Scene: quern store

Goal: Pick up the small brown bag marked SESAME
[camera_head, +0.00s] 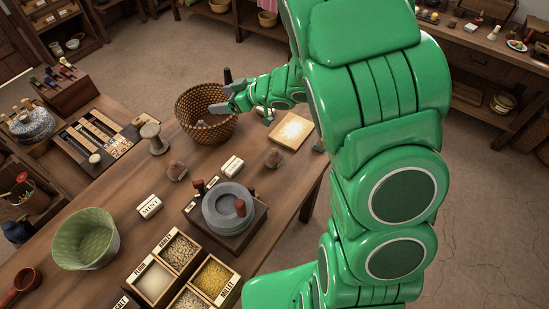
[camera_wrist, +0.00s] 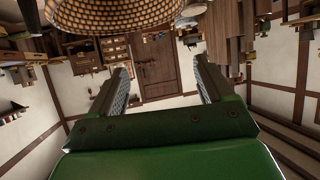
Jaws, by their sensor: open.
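I cannot read any marking on either, so I cannot tell which is SESAME. The basket also shows at the top of that view (camera_wrist: 100,18). No bag shows there.
A stone quern (camera_head: 230,212), a labelled grain box (camera_head: 168,283), a green basket (camera_head: 85,240), white label blocks (camera_head: 149,206) and a wooden spool (camera_head: 154,139) stand on the table. A pale board (camera_head: 291,131) lies near its right edge. My arm hides part of the right side.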

